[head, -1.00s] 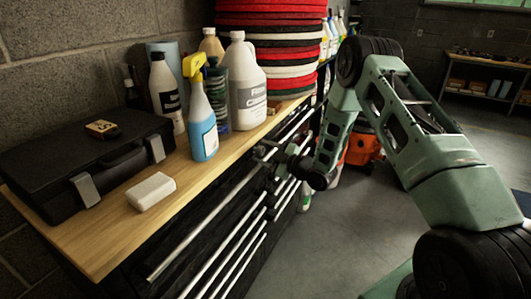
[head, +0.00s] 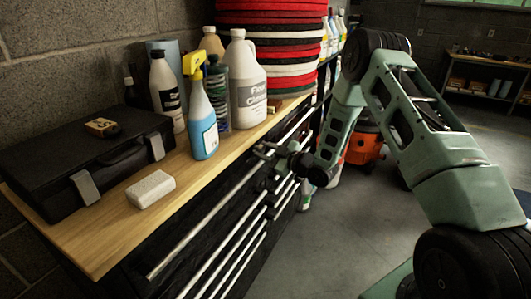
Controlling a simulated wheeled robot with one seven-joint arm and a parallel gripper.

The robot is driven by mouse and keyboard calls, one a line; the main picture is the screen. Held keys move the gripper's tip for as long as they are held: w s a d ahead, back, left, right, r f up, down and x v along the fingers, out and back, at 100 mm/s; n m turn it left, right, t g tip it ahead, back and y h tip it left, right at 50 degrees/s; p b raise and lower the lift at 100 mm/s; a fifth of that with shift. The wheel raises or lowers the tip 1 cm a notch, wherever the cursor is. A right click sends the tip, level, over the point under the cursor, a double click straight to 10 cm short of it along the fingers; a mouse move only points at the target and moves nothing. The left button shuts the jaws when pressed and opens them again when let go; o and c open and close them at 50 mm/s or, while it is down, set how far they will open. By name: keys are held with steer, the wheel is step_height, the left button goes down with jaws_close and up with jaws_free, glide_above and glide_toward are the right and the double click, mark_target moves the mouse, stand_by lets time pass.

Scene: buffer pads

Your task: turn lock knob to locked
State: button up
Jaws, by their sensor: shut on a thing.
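The tool cabinet has a black front with several long silver drawer rails (head: 205,228) and a wooden top. My gripper (head: 263,151) is at the upper front of the cabinet, just below the worktop edge, toward its far end. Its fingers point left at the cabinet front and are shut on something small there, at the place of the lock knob. The knob itself is hidden by the fingers and too small to make out, so its turn position cannot be read.
On the wooden worktop (head: 100,245) are a black case (head: 75,160), a white block (head: 150,190), a blue spray bottle (head: 202,125) and a white jug (head: 243,85). Red, black and white pads (head: 268,45) are stacked behind. An orange machine (head: 366,146) stands beyond my arm. The floor at right is open.

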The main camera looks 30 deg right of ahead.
steer(key=m, duration=0.3)
steer(key=shift+d+r+m+g, duration=0.1)
steer(key=shift+m+g, duration=0.2)
steer(key=shift+g, duration=0.1)
steer(key=m, duration=0.3)
steer(key=shift+g+p, duration=0.3)
steer(key=shift+p, duration=0.05)
steer(key=m+p, duration=0.1)
steer(key=m, duration=0.2)
steer(key=shift+d+r+y, duration=0.1)
steer(key=shift+y, duration=0.3)
steer(key=shift+m+g+y+p, duration=0.3)
steer(key=shift+m+g+p, duration=0.3)
steer(key=shift+m, duration=1.3)
steer(key=o, duration=1)
steer(key=shift+w, duration=0.1)
steer(key=shift+c, duration=0.2)
